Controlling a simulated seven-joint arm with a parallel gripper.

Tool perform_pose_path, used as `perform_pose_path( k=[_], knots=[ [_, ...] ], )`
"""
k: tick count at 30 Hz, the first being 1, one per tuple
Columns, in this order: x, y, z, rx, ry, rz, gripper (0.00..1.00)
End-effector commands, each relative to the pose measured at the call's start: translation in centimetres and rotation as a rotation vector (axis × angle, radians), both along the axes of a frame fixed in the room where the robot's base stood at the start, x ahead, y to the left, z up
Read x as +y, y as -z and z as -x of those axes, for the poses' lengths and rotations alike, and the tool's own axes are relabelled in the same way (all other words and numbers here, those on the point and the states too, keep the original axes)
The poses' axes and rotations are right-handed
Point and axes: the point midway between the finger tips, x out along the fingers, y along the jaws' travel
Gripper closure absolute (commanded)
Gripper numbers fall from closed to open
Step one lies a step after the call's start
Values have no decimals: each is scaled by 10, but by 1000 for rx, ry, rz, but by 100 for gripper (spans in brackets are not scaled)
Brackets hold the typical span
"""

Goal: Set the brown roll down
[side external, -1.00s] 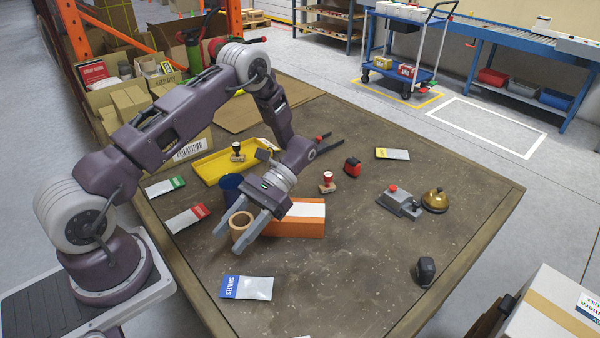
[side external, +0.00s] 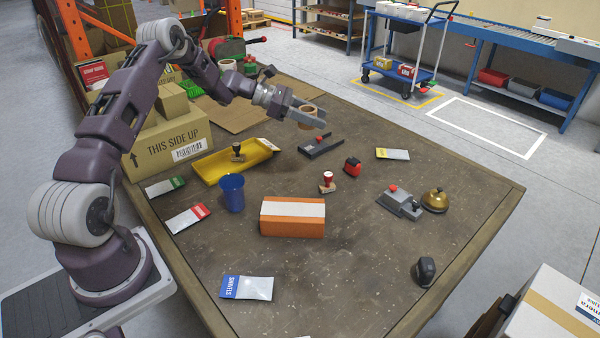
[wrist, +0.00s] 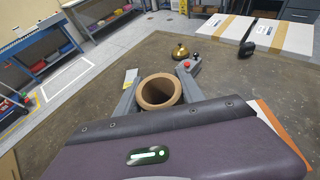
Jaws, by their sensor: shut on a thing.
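The brown roll (side external: 307,111) is a short open ring, held between the fingers of my gripper (side external: 308,118). My gripper is shut on it and carries it in the air above the far part of the table (side external: 370,210). In the wrist view the roll (wrist: 159,92) sits between the two fingers, with its hollow facing the camera.
A black stapler-like tool (side external: 322,145) lies just below the gripper in the picture. A yellow tray (side external: 215,172) with a stamp, a blue cup (side external: 232,193), an orange box (side external: 292,225) and a red-topped stamp (side external: 327,182) stand nearer. The front right of the table has free room.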

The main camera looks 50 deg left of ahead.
Motion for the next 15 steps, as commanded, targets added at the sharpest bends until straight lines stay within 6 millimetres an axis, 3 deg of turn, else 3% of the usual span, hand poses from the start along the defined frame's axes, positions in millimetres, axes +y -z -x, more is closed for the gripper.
perform_pose_path(
  k=[8,15],
  knots=[
    [48,-20,-15,0,-170,-1,100],
    [45,34,-14,5,-161,2,100]
  ],
)
